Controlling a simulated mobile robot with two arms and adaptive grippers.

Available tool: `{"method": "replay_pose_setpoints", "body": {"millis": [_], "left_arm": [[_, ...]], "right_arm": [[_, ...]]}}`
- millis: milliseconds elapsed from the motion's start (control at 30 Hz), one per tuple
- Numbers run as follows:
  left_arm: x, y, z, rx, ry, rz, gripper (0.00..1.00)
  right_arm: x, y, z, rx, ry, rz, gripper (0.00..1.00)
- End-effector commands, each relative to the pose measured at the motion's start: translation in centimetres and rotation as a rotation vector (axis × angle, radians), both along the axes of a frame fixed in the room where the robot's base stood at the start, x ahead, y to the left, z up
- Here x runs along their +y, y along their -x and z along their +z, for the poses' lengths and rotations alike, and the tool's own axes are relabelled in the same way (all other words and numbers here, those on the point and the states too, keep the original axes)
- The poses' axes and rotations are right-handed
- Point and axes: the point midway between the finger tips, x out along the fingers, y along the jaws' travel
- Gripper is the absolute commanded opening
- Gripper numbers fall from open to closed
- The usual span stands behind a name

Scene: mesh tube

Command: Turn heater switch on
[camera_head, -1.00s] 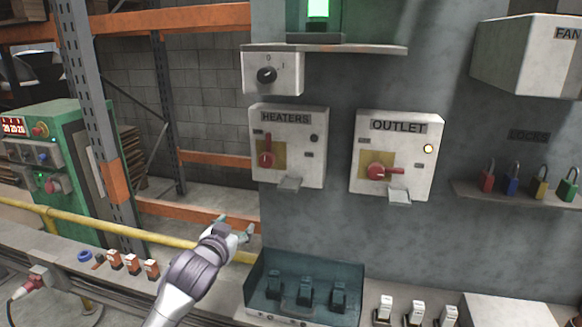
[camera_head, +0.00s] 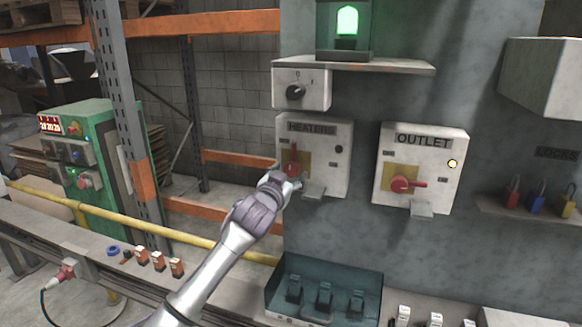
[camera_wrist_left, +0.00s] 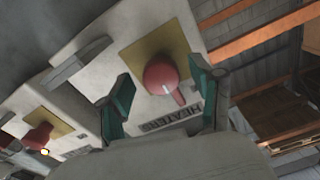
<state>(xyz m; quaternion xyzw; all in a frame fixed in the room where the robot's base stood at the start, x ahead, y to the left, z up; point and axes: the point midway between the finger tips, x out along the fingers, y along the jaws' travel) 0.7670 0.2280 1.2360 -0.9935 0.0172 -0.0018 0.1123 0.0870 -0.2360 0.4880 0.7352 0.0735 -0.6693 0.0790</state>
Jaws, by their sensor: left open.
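The HEATERS box (camera_head: 325,140) is a white box on the grey wall panel. Its red rotary switch (camera_head: 292,160) sits on a yellow plate with the handle pointing up, and its small lamp (camera_head: 339,149) is dark. My left gripper (camera_head: 287,180) is at the lower left of this box and partly covers the switch area. In the left wrist view the red switch (camera_wrist_left: 162,78) lies between the two green fingertips of the open gripper (camera_wrist_left: 165,100), with nothing held. Whether the fingers touch the knob is unclear. My right gripper is not in view.
The OUTLET box (camera_head: 420,165) with a lit yellow lamp and sideways red handle hangs to the right. A black dial box (camera_head: 302,90) sits above. A teal tray (camera_head: 322,290) is below, and a yellow rail (camera_head: 130,220) runs at left.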

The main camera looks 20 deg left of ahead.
Motion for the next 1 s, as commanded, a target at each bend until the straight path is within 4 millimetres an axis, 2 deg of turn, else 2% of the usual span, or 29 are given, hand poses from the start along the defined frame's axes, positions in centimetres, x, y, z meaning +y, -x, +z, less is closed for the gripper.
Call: {"method": "replay_pose_setpoints", "body": {"millis": [200,500,567,867,1000], "left_arm": [[-0.1,-1.7,0.1,0.0,0.001,0.0,0.66],[-0.1,-1.8,0.0,0.0,0.001,0.0,0.66],[-0.1,-1.8,0.0,0.0,0.001,0.0,0.57],[-0.1,-1.8,0.0,0.0,0.001,0.0,0.07],[-0.1,-1.8,0.0,0.0,-0.003,0.0,0.05]], "right_arm": [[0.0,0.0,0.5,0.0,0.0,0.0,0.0],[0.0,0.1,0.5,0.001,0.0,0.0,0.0],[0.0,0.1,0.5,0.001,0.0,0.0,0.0],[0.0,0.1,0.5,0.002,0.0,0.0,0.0],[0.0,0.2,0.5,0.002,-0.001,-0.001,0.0]]}}
